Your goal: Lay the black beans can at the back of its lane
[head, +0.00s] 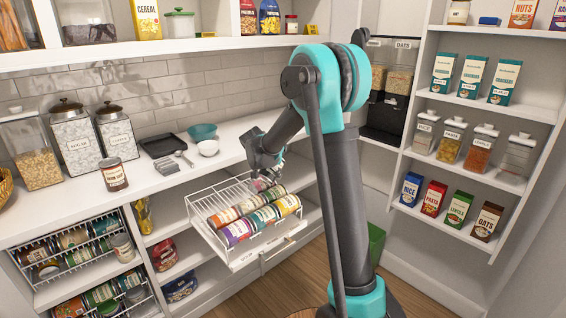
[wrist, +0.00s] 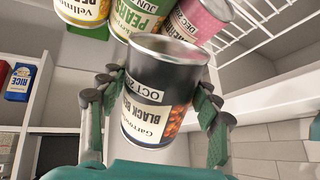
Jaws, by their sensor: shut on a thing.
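The black beans can (wrist: 158,95) is between the fingers of my gripper (wrist: 160,100) in the wrist view. Its black label reads "OCT" and "BLACK BEANS", and its open-looking silver end faces the other cans. In the head view my gripper (head: 262,158) is over the back of the white wire can rack (head: 207,222). The held can is hard to make out there. Several cans lie on their sides in the rack's lanes, including a purple can (head: 237,232) at the front. In the wrist view a pears can (wrist: 137,18) and a pink can (wrist: 200,20) lie just beyond the held can.
The rack stands on a pulled-out shelf (head: 247,258). Other can racks (head: 75,250) fill the lower left shelves. Shelves with boxes (head: 447,210) stand at the right.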

